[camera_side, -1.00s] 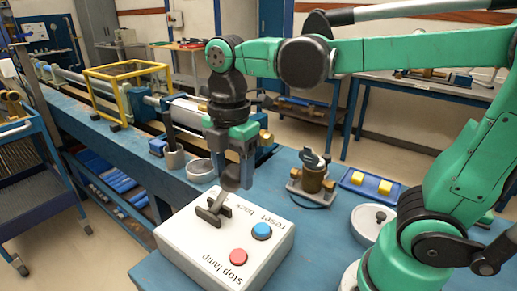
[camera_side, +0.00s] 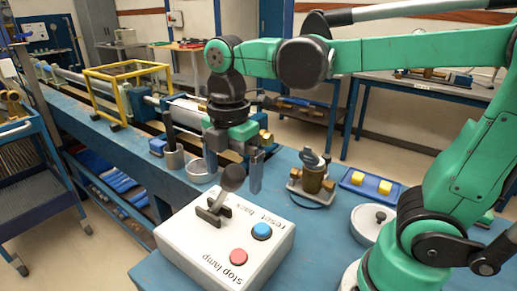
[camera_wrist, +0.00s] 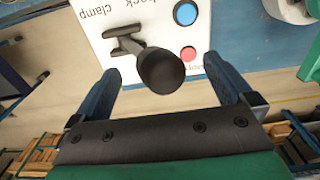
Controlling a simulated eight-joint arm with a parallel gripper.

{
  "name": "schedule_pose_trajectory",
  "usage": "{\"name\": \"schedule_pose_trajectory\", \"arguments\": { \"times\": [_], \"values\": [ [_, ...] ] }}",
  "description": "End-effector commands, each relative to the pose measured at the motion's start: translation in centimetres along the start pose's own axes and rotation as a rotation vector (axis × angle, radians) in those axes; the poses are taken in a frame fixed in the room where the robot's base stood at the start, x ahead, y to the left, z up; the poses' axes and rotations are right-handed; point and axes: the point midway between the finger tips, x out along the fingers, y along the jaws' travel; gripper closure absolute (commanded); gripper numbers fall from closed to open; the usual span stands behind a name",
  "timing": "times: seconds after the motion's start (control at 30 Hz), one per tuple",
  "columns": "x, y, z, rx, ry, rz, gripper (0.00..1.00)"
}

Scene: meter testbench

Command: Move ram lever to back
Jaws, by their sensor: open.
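The ram lever is a dark stem with a round black knob (camera_side: 233,178), rising from a slotted base on the white control box (camera_side: 183,243). It leans up towards my gripper. My gripper (camera_side: 235,183) is above the box, pointing down, with its fingers spread wide on either side of the knob. In the wrist view the knob (camera_wrist: 160,71) sits between the two blue fingertips, with a gap on both sides. The word "back" and part of "clamp" show upside down there beside the lever.
A blue button (camera_side: 261,231) and a red button (camera_side: 238,257) are on the box, right of the lever. A brown and grey device (camera_side: 313,180) and a blue tray with yellow blocks (camera_side: 357,191) stand on the bench to the right. Cylinders stand behind left.

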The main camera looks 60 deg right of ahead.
Motion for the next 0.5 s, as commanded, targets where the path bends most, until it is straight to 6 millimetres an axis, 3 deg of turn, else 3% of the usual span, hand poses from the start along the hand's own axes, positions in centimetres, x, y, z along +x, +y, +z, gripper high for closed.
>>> {"name": "schedule_pose_trajectory", "arguments": {
  "times": [0.5],
  "values": [
    [-2.8, 0.1, 0.0, 0.0, 0.0, 0.0, 0.0]
  ]
}}
